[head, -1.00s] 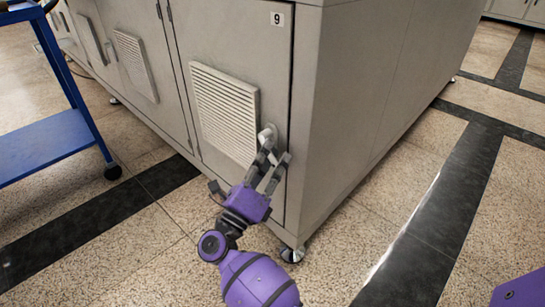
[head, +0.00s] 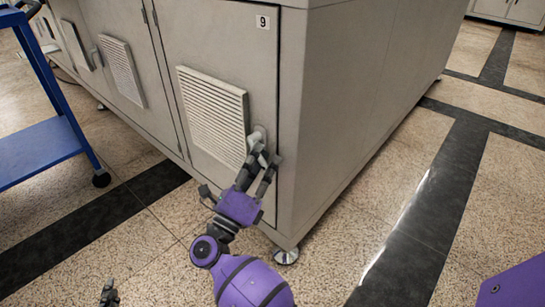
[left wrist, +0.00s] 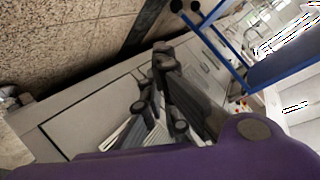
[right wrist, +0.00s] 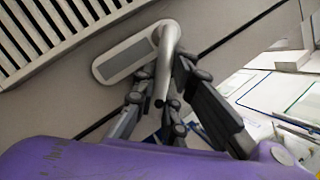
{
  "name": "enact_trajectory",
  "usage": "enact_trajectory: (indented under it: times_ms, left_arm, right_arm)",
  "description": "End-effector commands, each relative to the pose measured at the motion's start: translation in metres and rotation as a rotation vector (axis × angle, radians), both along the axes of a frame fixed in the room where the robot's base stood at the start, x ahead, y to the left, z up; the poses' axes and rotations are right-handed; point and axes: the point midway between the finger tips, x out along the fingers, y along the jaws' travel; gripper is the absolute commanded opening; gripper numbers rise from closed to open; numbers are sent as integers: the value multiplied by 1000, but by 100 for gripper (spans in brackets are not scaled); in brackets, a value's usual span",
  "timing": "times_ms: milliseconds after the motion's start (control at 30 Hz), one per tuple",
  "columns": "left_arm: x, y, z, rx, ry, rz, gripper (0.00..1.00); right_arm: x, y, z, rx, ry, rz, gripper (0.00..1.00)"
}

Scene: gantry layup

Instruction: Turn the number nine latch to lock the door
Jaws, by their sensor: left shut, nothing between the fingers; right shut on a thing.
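The number nine door (head: 225,45) is shut on the grey cabinet, with a small "9" label (head: 263,22) at its upper right. Its latch (head: 257,137) sits near the door's right edge; the right wrist view shows a rounded oblong plate with a protruding metal handle (right wrist: 166,55). My right gripper (head: 264,160) is at the latch, shut on the handle, its fingers also in the right wrist view (right wrist: 165,100). My left gripper (head: 109,290) shows only its tip at the bottom left. It is shut and empty, as its closed fingers show in the left wrist view (left wrist: 163,58).
A vent grille (head: 212,115) lies left of the latch. A blue cart (head: 40,150) stands at the left, near the cabinet. The floor right of the cabinet is clear. Other cabinet doors (head: 105,45) run off to the left.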

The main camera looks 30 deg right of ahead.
Motion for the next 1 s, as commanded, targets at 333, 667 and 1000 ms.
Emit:
enact_trajectory:
  times_ms: [333,667,1000]
  left_arm:
    - [41,-223,165,-34,-39,-425,0]
    - [-29,-341,252,148,-56,-812,0]
    - [-33,-369,252,202,-54,-880,0]
  right_arm:
    - [0,0,-3,2,6,0,0]
    - [0,0,-3,2,6,0,0]
    - [0,0,-3,2,6,0,0]
